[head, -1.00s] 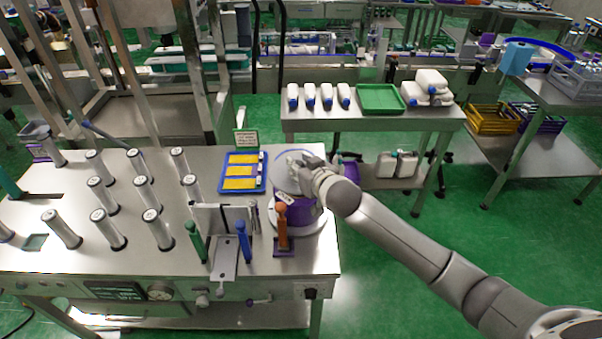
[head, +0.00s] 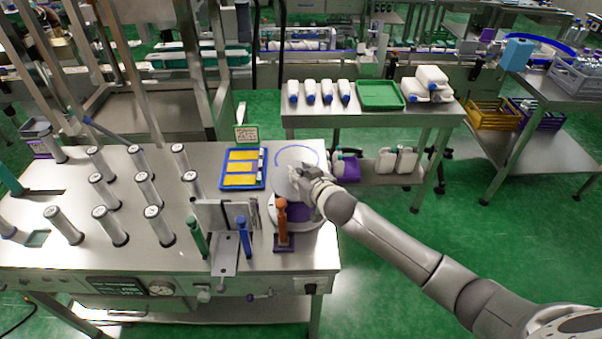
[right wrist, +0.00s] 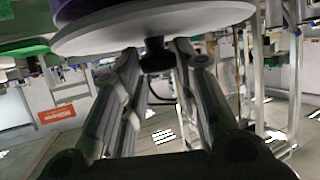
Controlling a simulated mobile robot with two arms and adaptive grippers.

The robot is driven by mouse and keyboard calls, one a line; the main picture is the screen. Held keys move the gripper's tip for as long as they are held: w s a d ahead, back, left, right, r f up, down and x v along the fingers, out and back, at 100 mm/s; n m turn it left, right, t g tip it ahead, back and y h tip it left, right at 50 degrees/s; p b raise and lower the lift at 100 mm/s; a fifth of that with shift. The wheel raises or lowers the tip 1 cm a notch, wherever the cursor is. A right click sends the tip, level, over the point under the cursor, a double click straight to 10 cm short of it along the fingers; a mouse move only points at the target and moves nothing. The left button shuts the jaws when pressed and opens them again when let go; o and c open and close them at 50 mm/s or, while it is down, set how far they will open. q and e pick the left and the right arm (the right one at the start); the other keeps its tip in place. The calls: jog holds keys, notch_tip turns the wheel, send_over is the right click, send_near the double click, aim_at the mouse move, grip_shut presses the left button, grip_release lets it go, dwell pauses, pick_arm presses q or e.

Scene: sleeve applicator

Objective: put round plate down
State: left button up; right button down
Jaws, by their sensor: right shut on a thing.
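The round plate (head: 283,173) is a pale grey disc at the right end of the steel worktable. My right gripper (head: 303,181) is over its near right side. In the right wrist view the plate (right wrist: 190,23) shows edge-on, with a dark short knob (right wrist: 155,54) between the fingers. My right gripper (right wrist: 154,68) is shut on this knob. A purple drum (head: 298,211) stands just below the plate in the head view, on a pale round base. I cannot tell whether plate and drum touch. My left gripper is out of view.
An orange-brown handled tool (head: 281,219) and a blue one (head: 243,236) stand upright close by in front. A blue tray with yellow strips (head: 243,184) lies to the left. Several grey cylinders stand farther left. A back table holds bottles and a green tray (head: 380,95).

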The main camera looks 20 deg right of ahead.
jog(key=c, duration=1.1)
grip_release()
jog(key=shift+f, duration=0.1)
jog(key=shift+r+p, duration=0.35)
jog(key=shift+r, duration=0.15)
jog(key=shift+s+r, duration=0.15)
jog(key=shift+r, duration=0.05)
jog(key=b+v, duration=0.2)
jog(key=v, duration=0.9)
jog(key=shift+s+r, duration=0.1)
jog(key=shift+s, duration=0.25)
